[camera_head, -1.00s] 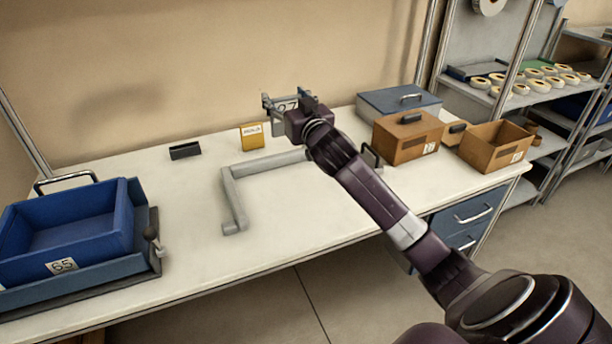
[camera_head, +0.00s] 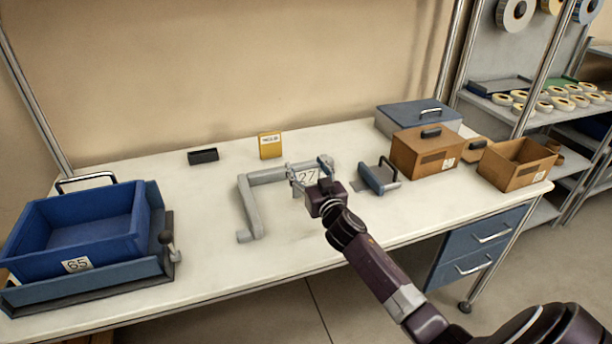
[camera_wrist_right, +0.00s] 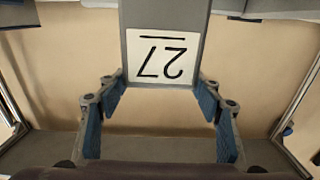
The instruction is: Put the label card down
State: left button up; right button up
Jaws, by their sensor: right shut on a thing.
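The label card (camera_head: 306,177) is a grey plate with a white patch reading 27. My right gripper (camera_head: 310,172) is shut on it, with a finger at each side edge. In the right wrist view the card (camera_wrist_right: 161,58) shows upside down between the blue-padded fingertips (camera_wrist_right: 161,92) and extends beyond them. In the head view the card is over the middle of the white table (camera_head: 205,215), in front of the right end of a grey bent bar (camera_head: 250,205). I cannot tell whether the card touches the table or bar. My left gripper is not in view.
A blue bin (camera_head: 75,255) marked 65 stands at the left. A black block (camera_head: 203,156) and yellow box (camera_head: 270,145) are at the back. A blue handled item (camera_head: 378,179), brown boxes (camera_head: 425,155) and a blue-grey case (camera_head: 410,115) are right. The front middle is clear.

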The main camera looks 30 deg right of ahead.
aim_at(308, 176)
notch_tip(308, 176, down, 3)
jog(key=shift+r, duration=0.2)
jog(key=shift+f+b, duration=0.2)
jog(key=shift+b, duration=0.15)
jog(key=o, duration=1.1)
jog(key=shift+r, duration=0.1)
